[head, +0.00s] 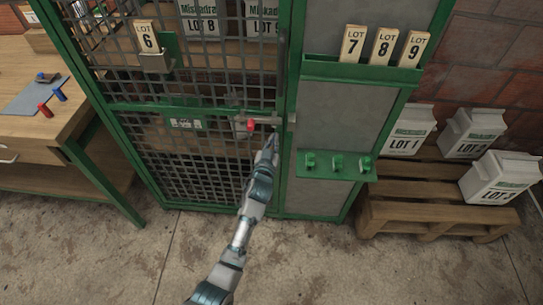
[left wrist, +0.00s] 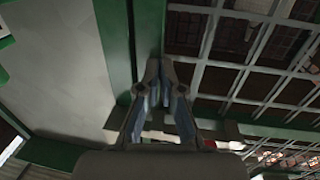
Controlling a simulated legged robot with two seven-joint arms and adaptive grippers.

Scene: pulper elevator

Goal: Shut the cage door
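The cage door (head: 195,108) is a green frame with dark wire mesh in the head view. It stands close to the green post (head: 292,100) on its right; I cannot tell whether a small gap is left. A metal bolt with a red knob (head: 250,125) sits at the door's right edge. My left gripper (head: 271,142) is just below and right of the knob, close to the door edge and post. In the left wrist view its fingers (left wrist: 157,75) converge with tips together and nothing visible between them. The mesh (left wrist: 245,60) is on the right there. My right gripper is not in view.
A wooden bench (head: 70,130) stands left of the cage. A grey panel (head: 335,120) with lot tags and green hooks (head: 337,163) is right of the door. A pallet (head: 430,205) with white lot bags is further right. The concrete floor in front is clear.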

